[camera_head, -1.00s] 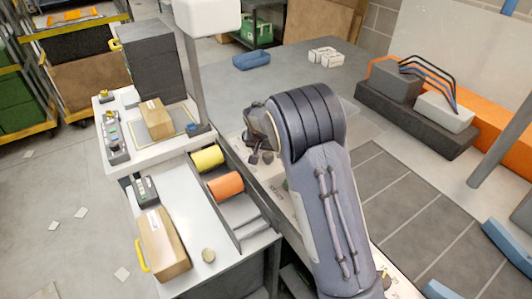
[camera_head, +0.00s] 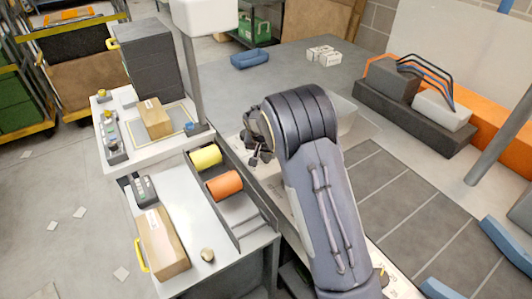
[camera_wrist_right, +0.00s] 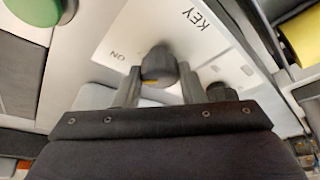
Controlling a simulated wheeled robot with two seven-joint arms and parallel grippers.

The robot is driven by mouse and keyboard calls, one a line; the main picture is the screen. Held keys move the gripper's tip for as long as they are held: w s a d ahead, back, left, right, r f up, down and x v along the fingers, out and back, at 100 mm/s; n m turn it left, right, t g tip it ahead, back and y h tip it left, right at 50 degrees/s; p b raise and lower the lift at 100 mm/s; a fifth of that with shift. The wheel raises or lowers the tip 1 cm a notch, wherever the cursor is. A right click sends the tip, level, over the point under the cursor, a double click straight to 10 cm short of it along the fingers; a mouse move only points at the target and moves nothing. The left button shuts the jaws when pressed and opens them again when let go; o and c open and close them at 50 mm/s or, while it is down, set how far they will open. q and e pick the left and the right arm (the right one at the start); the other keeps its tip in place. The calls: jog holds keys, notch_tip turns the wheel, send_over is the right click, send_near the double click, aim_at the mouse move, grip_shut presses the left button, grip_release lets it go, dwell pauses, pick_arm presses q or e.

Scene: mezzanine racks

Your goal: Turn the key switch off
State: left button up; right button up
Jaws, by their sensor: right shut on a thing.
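The key switch's dark round knob (camera_wrist_right: 158,66) stands on a white panel (camera_wrist_right: 118,42) in the right wrist view. Printed words "KEY" and "ON" are beside it, and a small yellow mark shows on its near edge. My right gripper (camera_wrist_right: 159,80) has one finger on either side of the knob and is shut on it. In the head view my right gripper (camera_head: 257,150) is small, at the end of my arm; the knob cannot be made out there. My left gripper is not in view.
A green button (camera_wrist_right: 38,8) and a second dark knob (camera_wrist_right: 222,92) are near the gripper. In the head view, yellow (camera_head: 206,157) and orange (camera_head: 224,185) rolls lie in a trough left of my arm, beside a bench with a cardboard box (camera_head: 163,245).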

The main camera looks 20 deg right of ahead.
jog(key=n+b, duration=0.1)
jog(key=n, duration=0.1)
jog(key=n+y+b, duration=0.1)
jog(key=n+b, duration=0.1)
jog(key=shift+s+d+f+t, duration=0.1)
jog(key=shift+d+f+t, duration=0.1)
jog(key=shift+t, duration=0.2)
jog(key=n+y+b, duration=0.1)
jog(key=n+y, duration=0.1)
jog(key=n, duration=0.2)
jog(key=shift+d+r+n+b, duration=0.1)
jog(key=shift+d+n+b, duration=0.05)
jog(key=shift+n+b, duration=0.2)
jog(key=n+y, duration=0.1)
jog(key=n, duration=0.3)
jog(key=shift+n+y, duration=0.25)
jog(key=shift+y, duration=0.15)
jog(key=shift+d+r+n+g+y, duration=0.1)
jog(key=shift+n+g+y, duration=0.25)
jog(key=shift+n, duration=0.8)
jog(key=shift+n+g+y, duration=0.25)
jog(key=shift+n+g, duration=0.2)
jog(key=shift+n, duration=0.7)
jog(key=o, duration=1)
